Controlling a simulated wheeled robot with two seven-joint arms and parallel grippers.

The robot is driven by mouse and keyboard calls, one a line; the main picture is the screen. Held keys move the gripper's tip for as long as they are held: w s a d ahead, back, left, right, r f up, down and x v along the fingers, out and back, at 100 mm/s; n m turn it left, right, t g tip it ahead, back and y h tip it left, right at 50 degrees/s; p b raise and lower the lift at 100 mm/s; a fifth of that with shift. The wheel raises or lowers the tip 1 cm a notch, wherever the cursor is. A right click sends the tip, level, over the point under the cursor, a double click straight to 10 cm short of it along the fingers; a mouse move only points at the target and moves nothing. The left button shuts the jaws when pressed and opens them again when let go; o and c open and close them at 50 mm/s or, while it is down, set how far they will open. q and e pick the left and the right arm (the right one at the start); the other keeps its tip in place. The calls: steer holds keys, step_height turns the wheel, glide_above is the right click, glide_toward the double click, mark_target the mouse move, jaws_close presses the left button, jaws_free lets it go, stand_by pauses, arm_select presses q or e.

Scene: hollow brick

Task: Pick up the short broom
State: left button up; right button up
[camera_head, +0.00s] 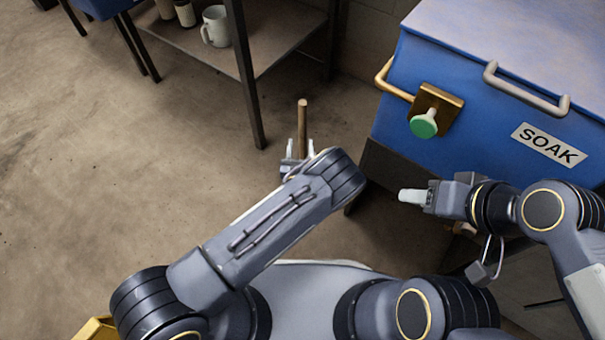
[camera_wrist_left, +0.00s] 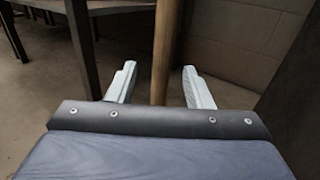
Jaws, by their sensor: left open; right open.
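The short broom shows as an upright wooden handle (camera_head: 302,125) in the head view, between the shelf and the blue tank. Its lower part is hidden behind my left arm. In the left wrist view the handle (camera_wrist_left: 163,55) stands between the two pale fingers. My left gripper (camera_head: 300,150) is open around the handle, with a gap on both sides; the left wrist view shows both fingers (camera_wrist_left: 160,80) apart. My right gripper (camera_head: 415,196) is at the right, in front of the blue tank, apart from the broom. Its fingers point left.
A blue tank (camera_head: 470,110) labelled SOAK, with a green knob (camera_head: 423,126) and a grey handle (camera_head: 525,90), stands at the right. A shelf (camera_head: 270,40) with a white mug (camera_head: 215,27) stands at the back. Floor at the left is clear.

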mark_target(302, 135)
arm_select(q)
steer(key=w, duration=0.1)
steer(key=w+b, duration=0.1)
steer(key=w, duration=0.1)
steer(key=w+b, duration=0.1)
steer(key=shift+w+d+r, duration=0.1)
steer(key=shift+w+d, duration=0.15)
steer(key=shift+w, duration=0.15)
steer(key=shift+w+b, duration=0.3)
steer(key=shift+w, duration=0.25)
steer(key=shift+r, duration=0.15)
jaws_close()
